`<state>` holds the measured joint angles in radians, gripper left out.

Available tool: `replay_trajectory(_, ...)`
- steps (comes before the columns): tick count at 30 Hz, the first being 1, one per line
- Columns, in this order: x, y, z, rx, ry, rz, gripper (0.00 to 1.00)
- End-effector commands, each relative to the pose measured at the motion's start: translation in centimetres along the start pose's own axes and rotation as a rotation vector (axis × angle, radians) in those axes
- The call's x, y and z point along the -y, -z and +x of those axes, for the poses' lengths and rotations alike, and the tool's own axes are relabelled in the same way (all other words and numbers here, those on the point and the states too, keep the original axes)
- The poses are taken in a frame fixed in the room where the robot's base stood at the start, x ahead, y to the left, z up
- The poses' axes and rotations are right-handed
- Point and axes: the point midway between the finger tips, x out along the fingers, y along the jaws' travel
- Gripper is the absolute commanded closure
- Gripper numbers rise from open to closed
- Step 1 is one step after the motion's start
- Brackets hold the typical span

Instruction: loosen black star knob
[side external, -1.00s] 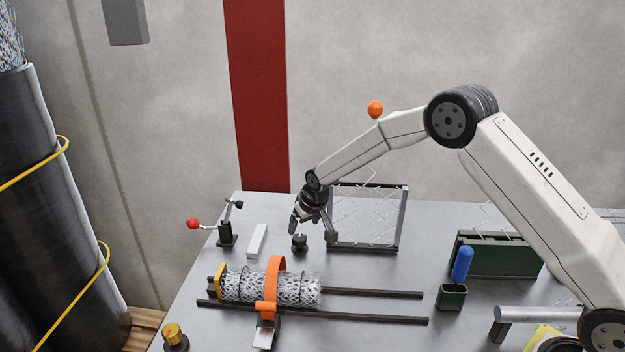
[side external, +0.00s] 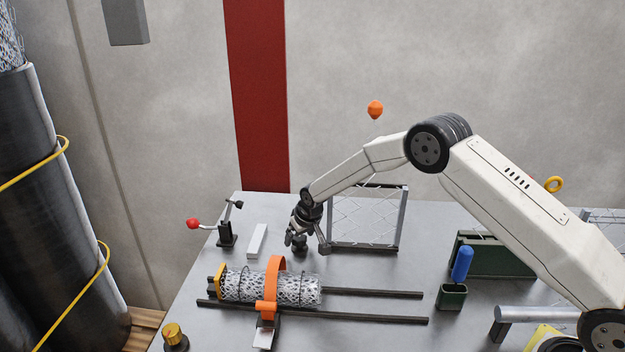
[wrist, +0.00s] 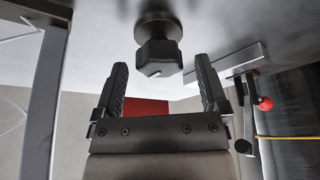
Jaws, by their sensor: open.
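The black star knob (wrist: 158,57) stands on a short round post on the grey table. In the wrist view it sits between the tips of my gripper (wrist: 161,68), with a gap on each side. My gripper is open and touches neither side of the knob that I can see. In the side external view my gripper (side external: 306,245) points down over the knob (side external: 299,244), which is partly hidden by the near finger.
A mesh frame (side external: 366,217) stands just right of my gripper. A white block (side external: 257,241) and a red-tipped lever (side external: 193,223) are to the left. In front, a mesh roll (side external: 240,284) under an orange strap (side external: 274,264) lies on dark rails (side external: 375,318).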

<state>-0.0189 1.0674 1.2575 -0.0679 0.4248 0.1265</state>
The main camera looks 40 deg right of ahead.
Motion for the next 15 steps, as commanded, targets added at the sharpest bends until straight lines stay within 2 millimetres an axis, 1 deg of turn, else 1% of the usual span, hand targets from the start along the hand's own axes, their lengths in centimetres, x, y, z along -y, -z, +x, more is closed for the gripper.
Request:
replay_trajectory(1, 0.0, 0.0, -0.01, 0.0, 0.0, 0.0, 0.16)
replay_trajectory(2, 0.0, 0.0, -0.02, 0.0, 0.0, 0.0, 0.26)
replay_trajectory(3, 0.0, 0.01, -0.02, 0.0, 0.0, 0.0, 0.39)
replay_trajectory(5, 0.0, 0.0, -0.02, 0.0, 0.0, 0.0, 0.58)
replay_trajectory(6, 0.0, 0.0, -0.02, 0.0, 0.0, 0.0, 0.7)
replay_trajectory(9, -0.01, 0.01, -0.03, 0.0, 0.0, 0.0, 1.0)
replay_trajectory(15, -0.03, 0.0, -0.04, 0.001, 0.004, -0.011, 1.0)
